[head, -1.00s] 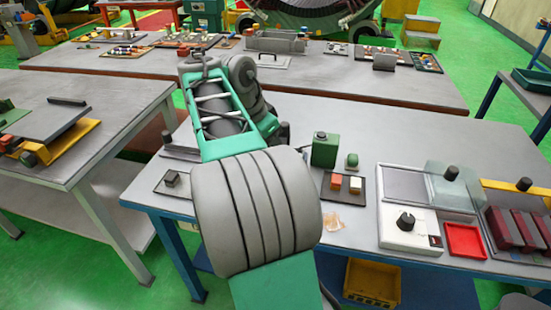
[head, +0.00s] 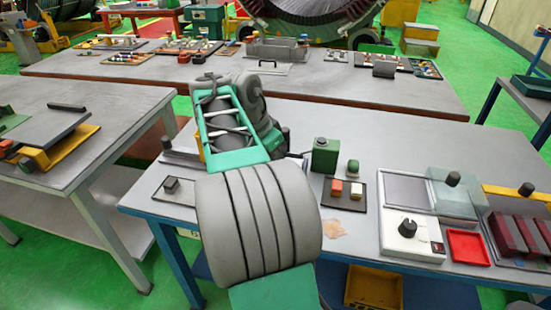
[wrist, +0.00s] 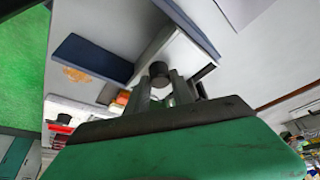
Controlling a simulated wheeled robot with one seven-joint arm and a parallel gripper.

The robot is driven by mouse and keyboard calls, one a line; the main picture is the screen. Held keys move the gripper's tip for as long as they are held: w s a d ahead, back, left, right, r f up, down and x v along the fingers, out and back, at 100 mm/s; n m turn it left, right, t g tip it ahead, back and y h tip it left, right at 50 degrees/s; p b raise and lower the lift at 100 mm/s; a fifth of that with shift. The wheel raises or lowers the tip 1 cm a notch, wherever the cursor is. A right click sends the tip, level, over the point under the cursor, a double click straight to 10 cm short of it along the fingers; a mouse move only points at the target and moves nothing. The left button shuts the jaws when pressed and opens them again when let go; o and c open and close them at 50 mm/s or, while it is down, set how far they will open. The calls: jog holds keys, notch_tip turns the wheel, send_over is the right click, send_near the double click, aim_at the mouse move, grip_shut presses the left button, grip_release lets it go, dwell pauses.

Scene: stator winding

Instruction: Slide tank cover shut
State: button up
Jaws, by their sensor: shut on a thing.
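In the wrist view, my gripper (wrist: 161,90) has its two dark fingers on either side of a short dark round knob (wrist: 160,72) and is shut on it. Beside the knob is a box-like piece, which looks like the tank, with a white surface (wrist: 189,58) and a dark blue side (wrist: 188,22). A separate-looking blue panel (wrist: 92,56) lies to the left of the knob. I cannot tell where the cover ends and the tank begins, or how wide any opening is.
On the table (head: 300,112), a small tray (head: 343,194) with red and white blocks and a green box (head: 325,155) stand right of my arm. A white unit with a black knob (head: 408,229) and a red tray (head: 468,247) are farther right. A small dark tray (head: 174,190) lies left.

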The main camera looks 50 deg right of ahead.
grip_shut()
dwell(0.7)
jog(key=shift+w+d, duration=0.3)
jog(key=shift+d, duration=0.3)
jog(key=o, duration=0.9)
grip_release()
jog(key=shift+o, duration=0.2)
jog(key=shift+r, duration=0.1)
jog(key=p+v, duration=0.2)
jog(key=v, duration=0.5)
jog(key=shift+r+p, duration=0.3)
jog(key=shift+p, duration=0.05)
